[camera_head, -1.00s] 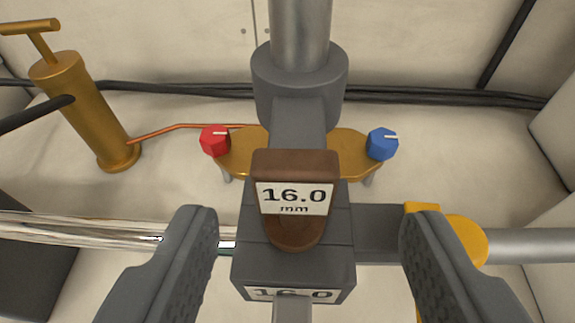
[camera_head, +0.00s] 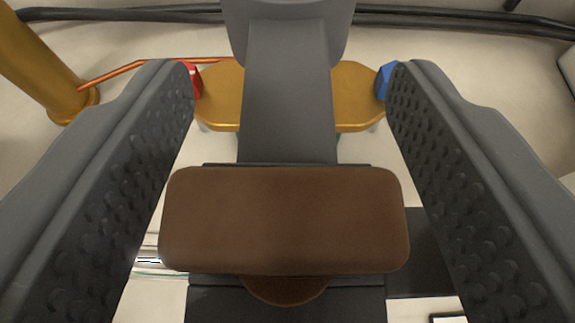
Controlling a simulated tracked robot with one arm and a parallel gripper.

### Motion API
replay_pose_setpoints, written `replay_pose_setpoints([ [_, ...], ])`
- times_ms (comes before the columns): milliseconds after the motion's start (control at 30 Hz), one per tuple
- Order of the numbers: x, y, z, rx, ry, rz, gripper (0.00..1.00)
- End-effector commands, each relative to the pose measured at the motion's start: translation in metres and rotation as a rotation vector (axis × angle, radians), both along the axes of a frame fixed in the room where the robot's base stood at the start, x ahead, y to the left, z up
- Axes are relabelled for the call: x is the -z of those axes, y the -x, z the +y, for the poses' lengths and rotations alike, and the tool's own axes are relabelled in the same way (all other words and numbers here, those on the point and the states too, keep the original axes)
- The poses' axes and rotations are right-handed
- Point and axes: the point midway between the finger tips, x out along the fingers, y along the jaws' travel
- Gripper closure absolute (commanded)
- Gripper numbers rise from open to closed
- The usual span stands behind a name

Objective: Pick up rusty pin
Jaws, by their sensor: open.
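The rusty pin (camera_head: 284,220) is brown, with a wide rounded block-like head that fills the lower middle of the view. A rounded brown part shows just below the head. It sits in a dark grey fitting (camera_head: 290,300); the rest of the pin is hidden. My gripper (camera_head: 290,85) is open, with one studded finger on the left and one on the right of the pin head. Both fingers appear apart from the head, and nothing is held.
A grey post (camera_head: 287,95) rises just behind the pin. Beyond it is a brass plate (camera_head: 222,95) with a red knob (camera_head: 195,80) and a blue knob (camera_head: 385,82), partly covered by my fingers. A brass pump (camera_head: 45,65) stands at far left. Dark hoses (camera_head: 130,14) run along the back.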

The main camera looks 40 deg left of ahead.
Motion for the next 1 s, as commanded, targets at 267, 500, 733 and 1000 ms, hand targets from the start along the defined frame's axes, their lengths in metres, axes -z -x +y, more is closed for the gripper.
replay_pose_setpoints([
  [267, 0.0, 0.0, -0.001, 0.001, 0.0, 0.0, 0.96],
  [500, 0.0, 0.0, -0.001, 0.001, 0.001, 0.001, 0.96],
  [733, -0.024, 0.0, 0.0, 0.0, -0.001, -0.003, 0.96],
  [1000, -0.077, 0.0, 0.0, 0.001, -0.002, -0.005, 0.96],
])
